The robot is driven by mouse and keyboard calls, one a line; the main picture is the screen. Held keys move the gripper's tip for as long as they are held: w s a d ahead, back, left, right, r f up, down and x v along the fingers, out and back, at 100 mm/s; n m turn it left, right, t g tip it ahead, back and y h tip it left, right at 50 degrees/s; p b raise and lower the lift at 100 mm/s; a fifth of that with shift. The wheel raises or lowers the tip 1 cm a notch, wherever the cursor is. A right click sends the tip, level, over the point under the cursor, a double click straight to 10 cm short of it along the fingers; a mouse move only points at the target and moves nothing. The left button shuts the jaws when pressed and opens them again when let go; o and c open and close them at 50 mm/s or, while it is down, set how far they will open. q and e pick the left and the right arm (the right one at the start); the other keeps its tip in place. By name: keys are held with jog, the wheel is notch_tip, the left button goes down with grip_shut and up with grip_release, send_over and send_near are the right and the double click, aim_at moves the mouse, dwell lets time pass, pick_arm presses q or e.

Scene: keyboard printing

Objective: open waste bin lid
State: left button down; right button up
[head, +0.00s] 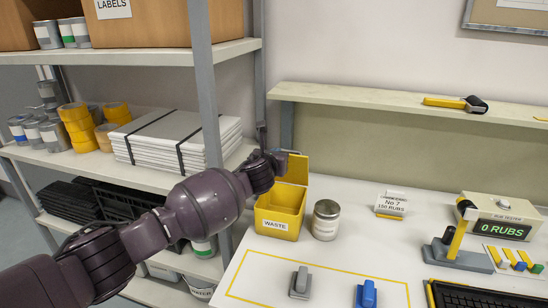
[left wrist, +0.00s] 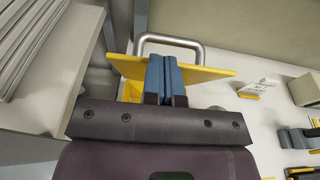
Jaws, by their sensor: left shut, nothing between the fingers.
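The yellow waste bin (head: 284,208) stands on the white worktop beside the shelf upright, with a "WASTE" label on its front. Its yellow lid (head: 294,170) is raised at the back, and the bin's inside shows. My left gripper (head: 280,158) is at the lid's upper left. In the left wrist view the blue fingers of my left gripper (left wrist: 166,78) are pressed together and empty, in front of the lid (left wrist: 207,74). The lid's metal handle (left wrist: 170,38) lies past the fingertips. Whether the fingers touch the lid is unclear. My right gripper is out of view.
A lidded metal jar (head: 325,219) stands close to the bin's right. The grey shelf upright (head: 206,85) is close to my left arm. A grey stamp (head: 300,282) and a blue stamp (head: 366,294) stand in front. A rub counter (head: 500,215) is at right.

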pick_arm(q)
jog(key=w, duration=0.2)
jog(key=w+d+r, duration=0.1)
jog(key=w+d+b, duration=0.1)
jog(key=w, duration=0.1)
jog(key=shift+w+r, duration=0.35)
jog(key=shift+w+d+r+b, duration=0.1)
jog(key=shift+w+d+b, duration=0.1)
jog(key=shift+w+b, duration=0.3)
jog(key=shift+w+d+r+b, duration=0.15)
jog(key=shift+w+b, duration=0.15)
jog(key=shift+w, duration=0.4)
